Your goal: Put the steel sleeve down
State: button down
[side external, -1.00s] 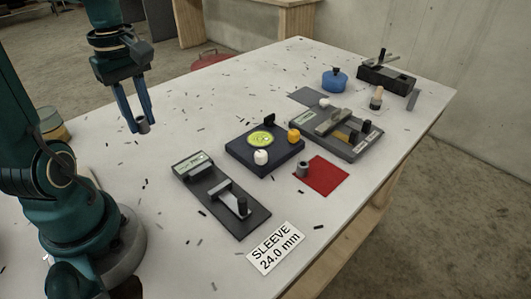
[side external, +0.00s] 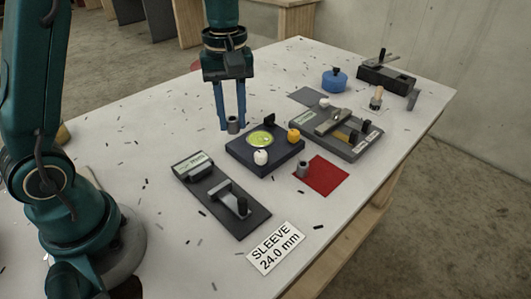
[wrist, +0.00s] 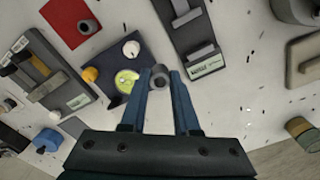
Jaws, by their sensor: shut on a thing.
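My gripper (side external: 232,122) is shut on a small grey steel sleeve (side external: 233,126), held upright between the blue fingertips. The held sleeve (wrist: 159,80) also shows in the wrist view, with its open bore visible. It is close to the back left edge of the dark block with the green dial; I cannot tell its exact height. A similar grey sleeve (side external: 302,169) stands on the red mat (side external: 328,177). A sign (side external: 275,248) at the table's front reads "SLEEVE 24.0 mm".
The dark block (side external: 240,152) carries a green dial, a white knob and an orange knob. A dark gauge plate (side external: 238,222) lies in front of it. A grey fixture (side external: 338,145), grey mat (side external: 307,96) and blue pot (side external: 334,79) stand further right. Small dark chips dot the white table.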

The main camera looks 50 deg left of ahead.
send_over(277, 191)
notch_tip(277, 191, down, 6)
jog(key=shift+f, duration=2.15)
jog(key=shift+f, duration=0.15)
jog(key=c, duration=0.7)
grip_release()
jog(key=shift+o, duration=0.2)
notch_tip(277, 191, up, 12)
jog(key=s+a+r+m+t, duration=0.3)
jog(key=s+a+r+m, duration=0.15)
jog(key=s+r, duration=0.2)
jog(key=s+a+f+m+t, duration=0.2)
jog(key=s+m, duration=0.4)
jog(key=s, duration=0.3)
jog(key=shift+a+f+m+t, duration=0.25)
jog(key=shift+f+m+t, duration=0.1)
jog(key=shift+f, duration=0.45)
